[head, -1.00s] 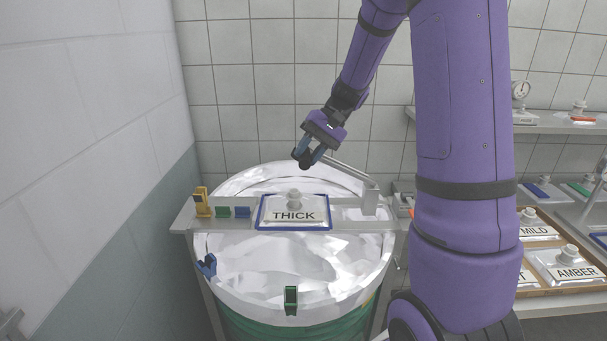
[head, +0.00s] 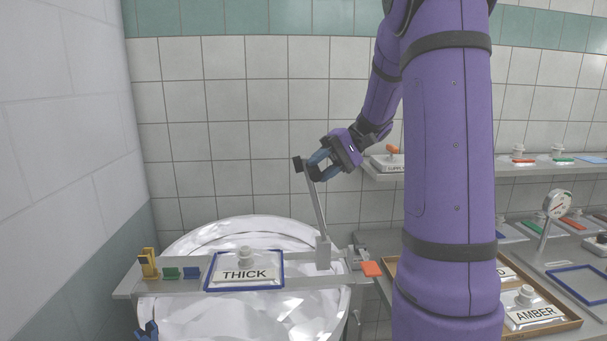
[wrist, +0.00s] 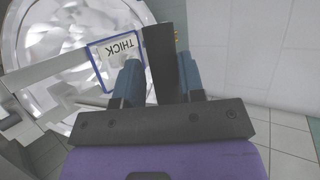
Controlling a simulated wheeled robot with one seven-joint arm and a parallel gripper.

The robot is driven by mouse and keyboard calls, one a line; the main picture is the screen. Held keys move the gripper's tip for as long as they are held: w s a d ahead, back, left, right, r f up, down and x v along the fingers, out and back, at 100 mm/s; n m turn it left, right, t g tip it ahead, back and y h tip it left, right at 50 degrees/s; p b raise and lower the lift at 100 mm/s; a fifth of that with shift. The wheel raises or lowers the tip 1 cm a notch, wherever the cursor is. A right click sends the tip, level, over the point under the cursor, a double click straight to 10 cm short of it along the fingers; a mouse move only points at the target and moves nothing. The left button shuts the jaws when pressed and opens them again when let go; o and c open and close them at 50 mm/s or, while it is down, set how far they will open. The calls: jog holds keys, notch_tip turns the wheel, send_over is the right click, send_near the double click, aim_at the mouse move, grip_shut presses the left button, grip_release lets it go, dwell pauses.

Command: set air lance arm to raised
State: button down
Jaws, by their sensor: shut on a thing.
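The air lance arm (head: 317,212) is a grey bar with a dark block at its top. It stands steeply up from a grey post on the right part of the crossbar over the drum, its top leaning a little left. My gripper (head: 311,168) is shut on the dark block at its upper end. In the wrist view my gripper (wrist: 157,85) has blue fingers on both sides of the dark block (wrist: 158,50).
The drum (head: 200,241) with a shiny liner stands below. A THICK plate (head: 245,286) in a blue frame sits on the crossbar (head: 130,285), beside yellow, green and blue pieces at left. A shelf (head: 450,174) and a tray with plates (head: 560,314) are at right.

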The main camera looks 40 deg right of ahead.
jog(key=c, duration=1.8)
grip_release()
jog(key=shift+s+d+f, duration=0.25)
jog(key=shift+s+d, duration=0.35)
jog(key=shift+d, duration=0.2)
jog(key=shift+s+d+f, duration=0.25)
jog(key=shift+s+d, duration=0.3)
jog(key=shift+d, duration=0.2)
jog(key=shift+o, duration=0.3)
jog(key=o, duration=0.9)
jog(key=shift+r, duration=0.1)
jog(key=v, duration=1)
jog(key=shift+w+d+r, duration=0.15)
jog(key=shift+d+r, duration=0.05)
jog(key=shift+d, duration=0.2)
